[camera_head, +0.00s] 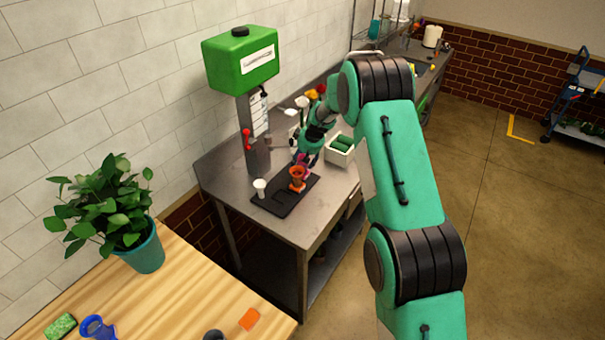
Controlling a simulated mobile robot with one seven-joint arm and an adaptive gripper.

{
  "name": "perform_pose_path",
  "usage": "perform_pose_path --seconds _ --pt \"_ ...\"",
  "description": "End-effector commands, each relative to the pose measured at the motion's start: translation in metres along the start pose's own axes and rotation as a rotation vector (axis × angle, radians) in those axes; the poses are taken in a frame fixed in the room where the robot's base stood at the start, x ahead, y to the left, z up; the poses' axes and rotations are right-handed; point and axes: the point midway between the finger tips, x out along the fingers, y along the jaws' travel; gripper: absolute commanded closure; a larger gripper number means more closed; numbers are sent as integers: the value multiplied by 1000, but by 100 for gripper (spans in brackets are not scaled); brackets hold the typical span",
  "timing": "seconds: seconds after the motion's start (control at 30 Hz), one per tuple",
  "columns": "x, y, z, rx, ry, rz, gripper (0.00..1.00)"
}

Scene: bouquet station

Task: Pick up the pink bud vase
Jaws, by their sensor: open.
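A small pink shape (306,159), which looks like the pink bud vase, shows just behind an orange vase (297,178) on the metal table. It is partly hidden by the orange vase and my gripper. My gripper (304,154) points down at it, with its fingers close to or around its upper part; I cannot tell whether they touch it. The gripper is open, though its fingers are small in this view.
A white cup-like vase (260,188) stands at the tray's left. A white bin (341,151) with green blocks is right of my gripper. A green dispenser (241,62) on a grey post stands left. Several flowers (301,102) stand behind. The table's front right is clear.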

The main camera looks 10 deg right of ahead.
Motion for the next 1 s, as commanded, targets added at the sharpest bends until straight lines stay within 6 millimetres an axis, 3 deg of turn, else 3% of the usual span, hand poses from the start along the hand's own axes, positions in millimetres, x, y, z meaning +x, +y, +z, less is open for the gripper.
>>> perform_pose_path --seconds 0.17,0.43,1.0 --pt "0 0 0 0 0 0 46" --pt "0 0 0 0 0 0 100" --pt "-9 0 -5 -1 3 1 100"
